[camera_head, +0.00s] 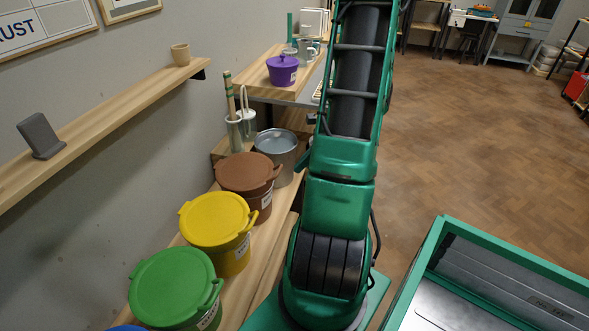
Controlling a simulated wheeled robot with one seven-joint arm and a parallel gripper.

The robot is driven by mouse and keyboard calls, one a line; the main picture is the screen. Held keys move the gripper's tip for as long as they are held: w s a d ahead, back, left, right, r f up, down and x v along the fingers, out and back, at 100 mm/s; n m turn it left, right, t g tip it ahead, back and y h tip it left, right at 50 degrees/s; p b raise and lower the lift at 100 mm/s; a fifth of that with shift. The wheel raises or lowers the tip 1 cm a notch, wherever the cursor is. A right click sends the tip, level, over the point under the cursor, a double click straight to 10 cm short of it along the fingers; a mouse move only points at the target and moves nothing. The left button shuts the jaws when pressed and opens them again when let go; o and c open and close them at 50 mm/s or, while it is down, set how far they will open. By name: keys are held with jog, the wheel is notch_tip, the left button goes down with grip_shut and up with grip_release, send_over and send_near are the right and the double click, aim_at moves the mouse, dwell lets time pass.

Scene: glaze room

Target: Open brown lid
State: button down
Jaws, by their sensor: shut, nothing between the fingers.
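The brown lid (243,171) sits flat on the brown bucket (262,205), on the wooden bench along the left wall. It looks closed, with a tab sticking out at its right edge. My green arm rises to the right of the bucket and leaves the picture at the top. My gripper is out of the frame, so its place relative to the lid is hidden.
A yellow bucket (237,258) and a green bucket (207,318) stand nearer, in a row with the brown one. An open metal pot (282,166) stands just behind it. A purple lidded pot (283,71) is farther back. A wooden shelf (112,107) overhangs at left.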

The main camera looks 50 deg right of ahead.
jog(key=w+f+m+t, duration=0.1)
jog(key=w+f+m, duration=0.3)
jog(key=f, duration=0.6)
jog(key=shift+n, duration=0.6)
jog(key=shift+w+d+r, duration=0.1)
jog(key=shift+w+r, duration=0.6)
jog(key=shift+r, duration=0.2)
jog(key=shift+w+r, duration=0.65)
jog(key=shift+r, duration=0.2)
